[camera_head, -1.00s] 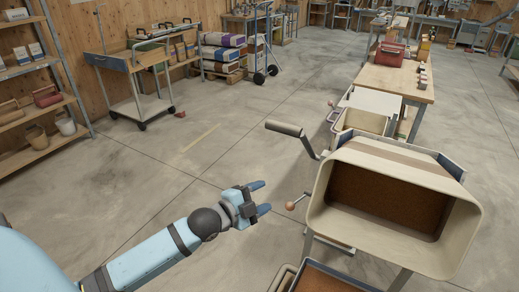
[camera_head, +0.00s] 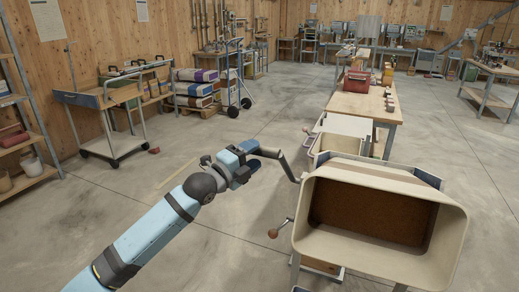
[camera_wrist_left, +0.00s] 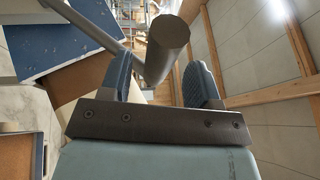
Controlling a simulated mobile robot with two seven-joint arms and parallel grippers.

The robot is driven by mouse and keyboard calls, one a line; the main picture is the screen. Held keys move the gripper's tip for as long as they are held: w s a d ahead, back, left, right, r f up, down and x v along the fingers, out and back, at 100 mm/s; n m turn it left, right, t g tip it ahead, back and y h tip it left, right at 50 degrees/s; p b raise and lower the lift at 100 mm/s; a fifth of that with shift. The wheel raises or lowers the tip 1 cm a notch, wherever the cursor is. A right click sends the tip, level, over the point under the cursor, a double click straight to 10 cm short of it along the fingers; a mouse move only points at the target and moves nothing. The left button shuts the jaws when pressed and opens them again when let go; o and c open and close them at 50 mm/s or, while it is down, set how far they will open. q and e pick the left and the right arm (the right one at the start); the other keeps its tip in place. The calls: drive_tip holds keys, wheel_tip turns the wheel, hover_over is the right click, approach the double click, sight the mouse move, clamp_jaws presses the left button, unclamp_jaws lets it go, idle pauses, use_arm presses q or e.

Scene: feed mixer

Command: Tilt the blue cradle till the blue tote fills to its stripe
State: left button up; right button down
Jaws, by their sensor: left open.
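A cream bin (camera_head: 385,255) with brown feed inside tips its open mouth toward me. It sits in a cradle with blue side plates (camera_head: 428,176); a blue plate (camera_wrist_left: 55,35) also shows in the left wrist view. A crank (camera_head: 287,168) reaches out from the cradle's left side. My left gripper (camera_head: 252,153) is at the crank's end. In the left wrist view its open fingers (camera_wrist_left: 163,80) stand on either side of the round grip (camera_wrist_left: 168,36); I cannot tell if they touch it. No tote stripe or fill level can be made out. My right gripper is out of view.
A lever with a reddish knob (camera_head: 273,233) sticks out below the crank. Behind the cradle stand another pale bin (camera_head: 340,143) and a wooden bench (camera_head: 362,105) with a red box (camera_head: 356,81).

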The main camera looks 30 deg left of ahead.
use_arm(q)
drive_tip(key=shift+x, duration=1.45)
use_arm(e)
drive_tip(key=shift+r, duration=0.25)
use_arm(q)
drive_tip(key=shift+c, duration=0.5)
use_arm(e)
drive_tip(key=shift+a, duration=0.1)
